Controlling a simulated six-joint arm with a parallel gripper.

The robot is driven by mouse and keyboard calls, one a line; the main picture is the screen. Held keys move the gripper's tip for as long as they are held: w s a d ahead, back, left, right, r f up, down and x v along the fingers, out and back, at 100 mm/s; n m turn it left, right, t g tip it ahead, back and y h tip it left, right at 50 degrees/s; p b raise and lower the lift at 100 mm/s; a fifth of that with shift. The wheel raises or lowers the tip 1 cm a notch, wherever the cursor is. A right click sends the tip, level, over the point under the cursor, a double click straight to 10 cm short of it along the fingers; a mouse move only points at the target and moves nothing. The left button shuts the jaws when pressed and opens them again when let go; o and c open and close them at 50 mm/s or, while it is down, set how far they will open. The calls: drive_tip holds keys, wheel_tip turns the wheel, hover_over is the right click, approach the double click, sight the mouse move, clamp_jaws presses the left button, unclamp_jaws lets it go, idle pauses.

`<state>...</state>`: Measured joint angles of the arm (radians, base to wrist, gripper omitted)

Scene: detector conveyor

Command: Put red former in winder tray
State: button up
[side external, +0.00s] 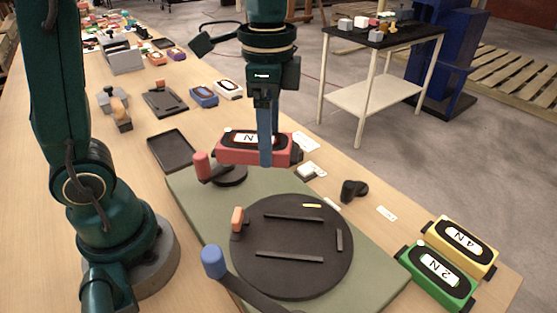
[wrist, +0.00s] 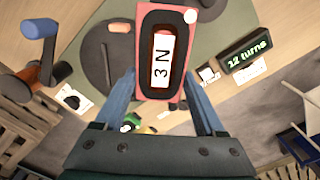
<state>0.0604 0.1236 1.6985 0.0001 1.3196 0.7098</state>
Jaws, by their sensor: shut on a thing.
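The red former (side external: 236,155) is a red block with a black-framed white label reading N in the side view. In the wrist view the former (wrist: 180,96) shows "3 N". My gripper (side external: 265,152) has blue fingers shut on the former and holds it level, seemingly raised above the far end of the green mat. In the wrist view my gripper's fingers (wrist: 160,88) lie on either side of it. A round black plate (side external: 290,272) with raised bars lies on the mat, nearer the camera. An empty rectangular black tray (side external: 172,151) lies left of the former. I cannot tell which is the winder tray.
A crank with a blue knob (side external: 213,261) and a red-knobbed post (side external: 202,165) rise at the mat's left. Green (side external: 438,276) and yellow (side external: 462,246) formers stand at the right. A "12 turns" display (wrist: 245,52) shows in the wrist view. Several items line the table behind.

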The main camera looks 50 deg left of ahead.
hover_over(306, 239)
wheel_tip(306, 239, down, 6)
drive_tip(key=shift+f, duration=1.85)
drive_tip(key=shift+f, duration=0.2)
drive_tip(key=o, duration=1.5)
